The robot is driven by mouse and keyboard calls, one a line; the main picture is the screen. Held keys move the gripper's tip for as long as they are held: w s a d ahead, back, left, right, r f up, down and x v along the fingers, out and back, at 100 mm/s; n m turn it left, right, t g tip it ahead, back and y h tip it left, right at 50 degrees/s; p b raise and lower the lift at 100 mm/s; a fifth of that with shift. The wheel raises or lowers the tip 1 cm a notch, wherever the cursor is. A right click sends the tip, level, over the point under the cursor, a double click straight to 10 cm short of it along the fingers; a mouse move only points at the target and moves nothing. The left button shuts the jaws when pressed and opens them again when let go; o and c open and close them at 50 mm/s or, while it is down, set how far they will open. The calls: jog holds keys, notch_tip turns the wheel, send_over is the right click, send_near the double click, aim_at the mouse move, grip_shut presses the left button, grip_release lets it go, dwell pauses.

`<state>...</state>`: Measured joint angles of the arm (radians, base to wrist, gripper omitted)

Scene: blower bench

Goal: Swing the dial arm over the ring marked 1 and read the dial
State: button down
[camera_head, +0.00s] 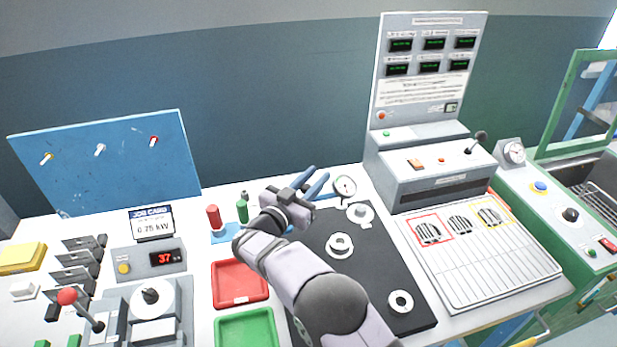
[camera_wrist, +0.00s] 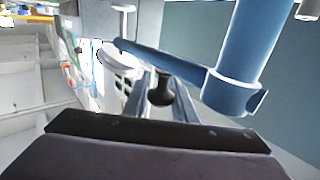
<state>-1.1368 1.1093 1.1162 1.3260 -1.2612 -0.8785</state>
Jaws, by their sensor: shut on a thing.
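The round white dial (camera_head: 345,187) is at the back of the black plate (camera_head: 372,262), just right of my gripper (camera_head: 320,176). In the wrist view a blue dial arm (camera_wrist: 160,60) runs from a thick blue post (camera_wrist: 247,50) toward the pale dial (camera_wrist: 117,57), whose face cannot be read. My gripper is shut on a small black knob (camera_wrist: 160,90) below this arm. Pale rings lie on the plate: one near the middle (camera_head: 340,245), one at the back (camera_head: 361,214), one at the front right (camera_head: 400,301). Their number marks are too small to read; my arm hides part of the plate.
A red tray (camera_head: 240,283) and a green tray (camera_head: 247,330) lie left of my arm. Red (camera_head: 213,216) and green (camera_head: 242,210) cylinders stand behind them. A grey console (camera_head: 430,165) stands at the right, behind a pale slotted panel (camera_head: 480,262).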

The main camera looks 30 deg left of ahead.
aim_at(319, 199)
jog(key=shift+s+d+m+g+h+b, duration=0.15)
jog(key=shift+s+d+m+h+b, duration=0.2)
jog(key=shift+m+h+b, duration=0.45)
jog(key=shift+s+d+m+g+h+b, duration=0.2)
jog(key=shift+d+m+h+b, duration=0.2)
jog(key=shift+h, duration=0.65)
jog(key=shift+s+d+m+g+h+b, duration=0.15)
jog(key=shift+s+d+m+h+b, duration=0.2)
jog(key=shift+m+h+b, duration=0.45)
jog(key=shift+s+d+r+h, duration=0.1)
jog(key=shift+d+h, duration=0.1)
jog(key=shift+h, duration=0.35)
jog(key=c, duration=1.7)
grip_release()
jog(key=shift+c, duration=0.2)
jog(key=shift+s+a+b, duration=0.2)
jog(key=shift+s+b, duration=0.1)
jog(key=shift+s, duration=0.2)
jog(key=v, duration=0.6)
jog(key=shift+b, duration=0.4)
jog(key=shift+s+r, duration=0.1)
jog(key=shift+s, duration=0.05)
